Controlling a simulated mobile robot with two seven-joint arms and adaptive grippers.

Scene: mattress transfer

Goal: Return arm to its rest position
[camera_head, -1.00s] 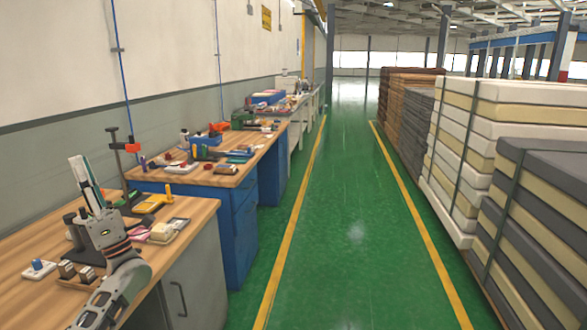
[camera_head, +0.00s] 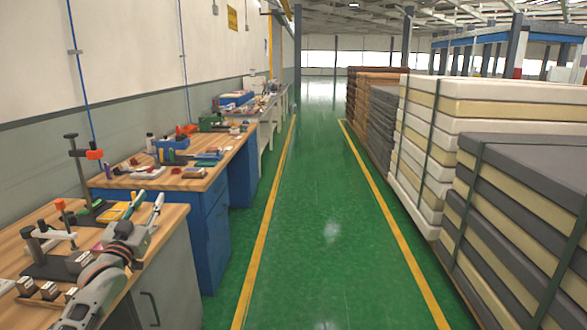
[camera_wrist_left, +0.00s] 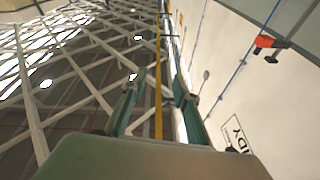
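My left arm comes in at the lower left of the head view. Its gripper (camera_head: 149,200) is in front of the near wooden workbench (camera_head: 172,217) in the picture, fingers pointing up and to the right. In the left wrist view the two fingers (camera_wrist_left: 155,88) stand apart with nothing between them. That view looks up at the roof beams and wall, so the gripper points upward. My right arm and gripper are not in view.
Tools and small blocks (camera_head: 48,291) lie on the near bench, close to my left arm. A blue-fronted bench (camera_head: 208,222) stands beyond. Strapped mattress stacks (camera_head: 515,215) line the right side. The green aisle (camera_head: 318,240) between the yellow lines is clear.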

